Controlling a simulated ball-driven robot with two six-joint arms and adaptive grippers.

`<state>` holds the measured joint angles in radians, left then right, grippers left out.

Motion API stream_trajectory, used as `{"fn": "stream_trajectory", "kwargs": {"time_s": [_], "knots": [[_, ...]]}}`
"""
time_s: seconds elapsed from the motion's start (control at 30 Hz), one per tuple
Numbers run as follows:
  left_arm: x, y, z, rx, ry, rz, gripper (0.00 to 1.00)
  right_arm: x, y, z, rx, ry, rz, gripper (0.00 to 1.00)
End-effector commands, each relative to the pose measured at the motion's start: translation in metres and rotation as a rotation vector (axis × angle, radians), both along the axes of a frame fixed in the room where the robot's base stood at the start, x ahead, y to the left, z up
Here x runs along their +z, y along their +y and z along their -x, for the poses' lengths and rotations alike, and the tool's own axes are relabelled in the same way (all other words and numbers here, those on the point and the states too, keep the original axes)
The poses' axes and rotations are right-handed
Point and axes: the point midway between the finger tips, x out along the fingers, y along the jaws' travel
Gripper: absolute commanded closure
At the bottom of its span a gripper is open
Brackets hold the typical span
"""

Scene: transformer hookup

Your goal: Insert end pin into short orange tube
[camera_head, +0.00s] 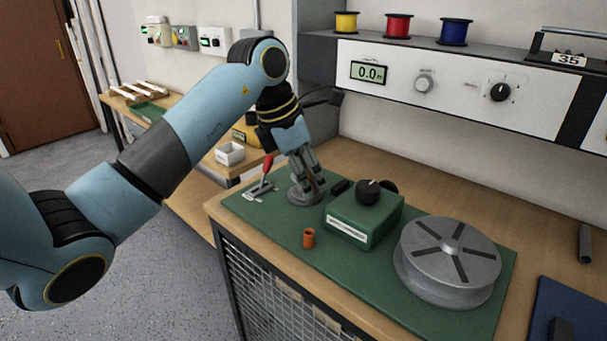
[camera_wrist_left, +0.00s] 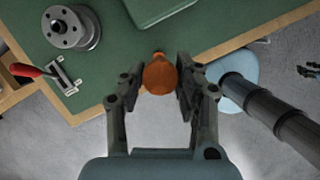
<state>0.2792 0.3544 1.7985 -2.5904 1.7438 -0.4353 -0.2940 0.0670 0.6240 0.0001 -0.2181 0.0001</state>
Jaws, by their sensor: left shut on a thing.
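The short orange tube (camera_head: 308,238) stands upright on the green mat near its front edge, left of the green box. My left gripper (camera_head: 312,182) points down behind the tube and above the mat, in front of the grey round flange. Its fingers are shut on a thin brownish piece, which I take to be the end pin. It is apart from the tube in the head view. In the left wrist view an orange-brown round shape (camera_wrist_left: 160,75) shows between the fingertips; pin and tube cannot be told apart there.
The green box (camera_head: 365,220) with a black knob and a grey spool (camera_head: 450,260) stand right of the tube. A red-handled lever switch (camera_head: 263,178) is on the left. The grey flange (camera_wrist_left: 70,28) also shows in the left wrist view. The mat around the tube is clear.

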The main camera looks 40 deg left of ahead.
Motion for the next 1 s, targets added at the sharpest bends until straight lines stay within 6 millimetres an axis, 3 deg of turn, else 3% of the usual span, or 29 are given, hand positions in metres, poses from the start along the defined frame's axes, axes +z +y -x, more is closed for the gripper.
{"fn": "stream_trajectory", "kwargs": {"time_s": [0.27,0.8,1.0], "knots": [[-0.005,0.0,0.0,-0.002,0.0,0.0,1.0,-0.006,-0.012,0.007,0.004,0.012,0.014,0.6],[-0.055,0.0,0.0,-0.002,0.0,0.0,1.0,-0.046,-0.013,0.011,0.004,0.019,0.015,0.6],[-0.06,0.0,0.0,-0.002,-0.001,0.001,1.0,-0.051,-0.01,0.012,0.004,0.019,0.012,0.6]]}}
